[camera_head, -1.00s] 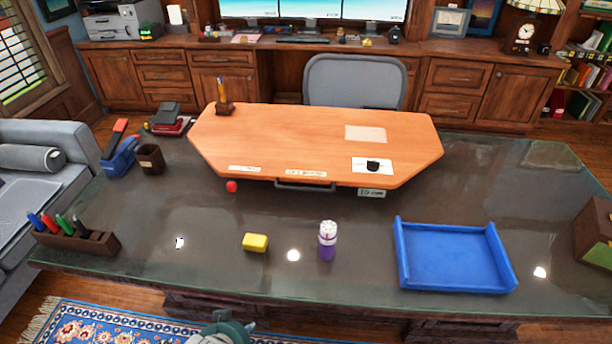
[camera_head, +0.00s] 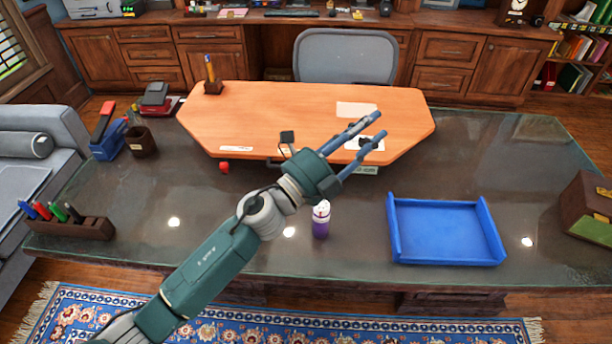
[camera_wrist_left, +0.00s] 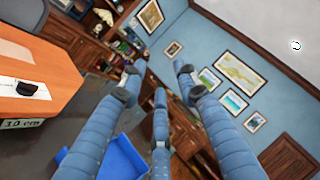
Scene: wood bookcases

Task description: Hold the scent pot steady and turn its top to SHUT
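The scent pot (camera_head: 321,226), a small purple jar with a white top, stands upright on the dark desk, left of the blue tray. My left forearm and wrist pass just above and left of it in the head view and overlap its top edge. Any marking on its top is too small to read. My left gripper (camera_head: 379,126) is open and empty, raised over the desk, with its fingers pointing to the upper right, beyond the pot. The left wrist view shows its three blue fingers (camera_wrist_left: 160,90) spread with nothing between them; the pot is not seen there. My right gripper is not in view.
The blue tray (camera_head: 445,232) lies right of the pot. An orange raised board (camera_head: 260,110) fills the middle back, with a black knob (camera_wrist_left: 27,88) on a white card. A pen rack (camera_head: 68,226) and brown cup (camera_head: 141,141) stand at left. The front desk around the pot is clear.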

